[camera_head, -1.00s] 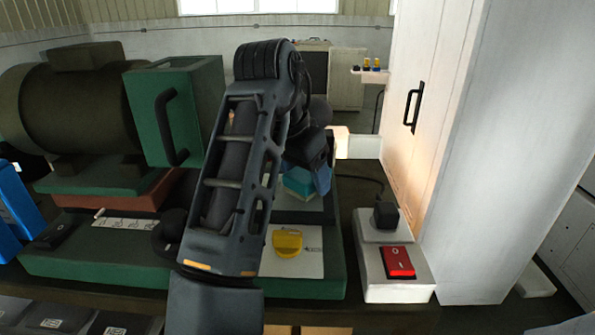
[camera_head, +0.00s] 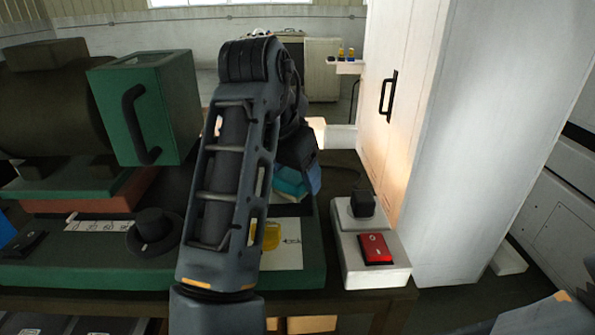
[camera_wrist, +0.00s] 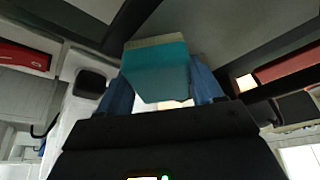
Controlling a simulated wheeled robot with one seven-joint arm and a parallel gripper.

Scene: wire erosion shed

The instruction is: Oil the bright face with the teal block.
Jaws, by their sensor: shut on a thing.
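The teal block (camera_wrist: 157,72) is held between the two blue fingers of my gripper (camera_wrist: 160,80) in the wrist view. A pale layer shows along its upper edge, close below a dark grey surface; I cannot tell whether they touch. In the head view the block (camera_head: 288,181) shows partly behind my arm, with my gripper (camera_head: 303,180) above the right part of the green base (camera_head: 160,275). I cannot surely pick out the bright face; my arm hides part of the base there.
A green box with a black handle (camera_head: 165,105) stands left of my arm. A white switch box with a red switch (camera_head: 376,249) and a tall white cabinet (camera_head: 480,150) stand right. A yellow piece (camera_head: 270,236) lies on a white sheet (camera_head: 287,255) in front of the gripper.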

